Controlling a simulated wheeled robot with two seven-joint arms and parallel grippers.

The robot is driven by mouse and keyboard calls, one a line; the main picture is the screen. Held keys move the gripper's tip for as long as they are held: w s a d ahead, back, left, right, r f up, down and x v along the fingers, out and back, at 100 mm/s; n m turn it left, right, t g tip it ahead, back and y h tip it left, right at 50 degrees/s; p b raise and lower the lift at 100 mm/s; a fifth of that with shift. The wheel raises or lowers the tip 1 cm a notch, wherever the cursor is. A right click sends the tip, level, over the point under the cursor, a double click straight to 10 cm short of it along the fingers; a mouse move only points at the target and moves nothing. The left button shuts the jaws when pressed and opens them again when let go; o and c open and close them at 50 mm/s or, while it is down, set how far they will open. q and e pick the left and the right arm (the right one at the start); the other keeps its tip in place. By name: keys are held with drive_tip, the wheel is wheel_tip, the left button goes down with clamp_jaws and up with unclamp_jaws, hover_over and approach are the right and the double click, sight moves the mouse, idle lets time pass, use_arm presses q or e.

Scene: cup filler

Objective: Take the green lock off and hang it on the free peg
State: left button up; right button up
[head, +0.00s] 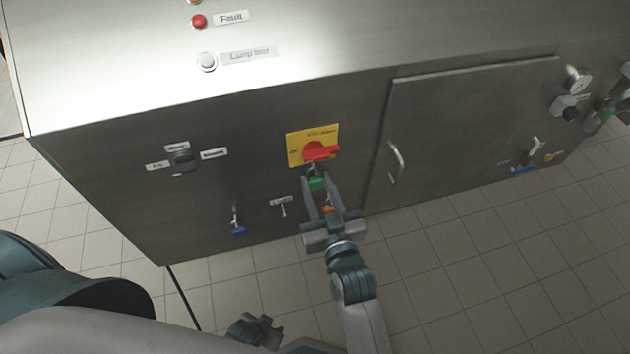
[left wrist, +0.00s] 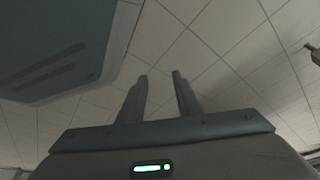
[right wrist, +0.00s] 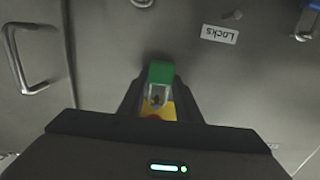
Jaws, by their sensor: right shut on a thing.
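The green lock (head: 317,184) is between the fingers of my right gripper (head: 316,181), just below the red switch handle (head: 318,151) on its yellow plate (head: 299,148). In the right wrist view the gripper (right wrist: 159,82) is shut on the green lock (right wrist: 161,72), and its shackle points toward the yellow and red switch. I cannot tell whether the shackle passes through the handle. A bare peg (head: 283,210) is below the "Locks" label (right wrist: 220,34), left of the gripper in the head view. My left gripper (head: 268,326) is low, away from the cabinet, empty and open.
A blue lock (head: 238,230) hangs on a peg farther left. A selector switch (head: 182,162) is above it. The cabinet door (head: 470,130) with its handle (head: 396,163) is right of the switch. Tiled floor (head: 480,270) lies clear in front.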

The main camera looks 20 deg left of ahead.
drive_tip(key=shift+r, duration=0.15)
